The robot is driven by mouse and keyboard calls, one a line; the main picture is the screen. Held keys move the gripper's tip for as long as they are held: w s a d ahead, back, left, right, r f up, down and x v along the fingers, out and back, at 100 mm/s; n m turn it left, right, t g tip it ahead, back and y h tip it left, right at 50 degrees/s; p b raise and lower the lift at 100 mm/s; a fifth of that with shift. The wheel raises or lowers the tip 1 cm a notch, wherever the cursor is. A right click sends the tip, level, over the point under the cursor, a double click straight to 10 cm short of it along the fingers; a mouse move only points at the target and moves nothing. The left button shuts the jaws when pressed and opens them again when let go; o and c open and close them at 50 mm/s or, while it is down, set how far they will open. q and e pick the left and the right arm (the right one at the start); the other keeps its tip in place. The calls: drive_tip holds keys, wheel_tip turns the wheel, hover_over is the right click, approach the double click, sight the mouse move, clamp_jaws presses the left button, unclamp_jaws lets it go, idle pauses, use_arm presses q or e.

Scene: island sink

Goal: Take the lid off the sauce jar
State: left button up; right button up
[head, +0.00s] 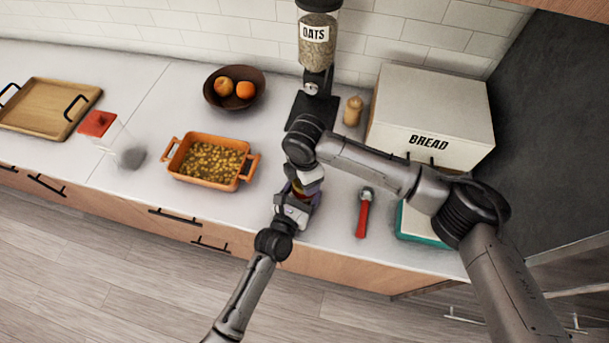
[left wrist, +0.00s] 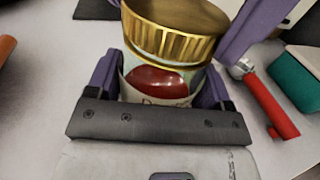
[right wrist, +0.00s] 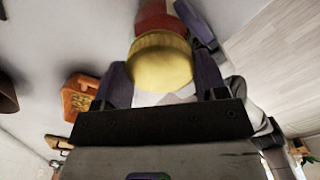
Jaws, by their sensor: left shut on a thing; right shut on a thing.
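The sauce jar (left wrist: 160,84) has a label with a red tomato, seen close up in the left wrist view. Its gold lid (left wrist: 170,38) sits on top, and the lid also fills the middle of the right wrist view (right wrist: 160,62). My left gripper (head: 296,207) is shut around the jar body, with a purple finger on each side. My right gripper (head: 305,183) comes from above and is shut on the lid. In the head view the two grippers hide most of the jar. I cannot tell whether the lid has turned.
A red-handled tool (head: 364,214) lies right of the jar, near a teal-edged item (head: 415,238). An orange baking dish (head: 181,178) is to the left. The oats dispenser (head: 318,45), pepper mill (head: 353,110) and bread box (head: 425,105) stand behind. The counter's front edge is close.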

drive_tip(key=n, duration=2.2)
drive_tip(key=shift+r, duration=0.15)
drive_tip(key=n, duration=0.2)
drive_tip(key=shift+n, duration=0.4)
drive_tip(key=o, duration=1)
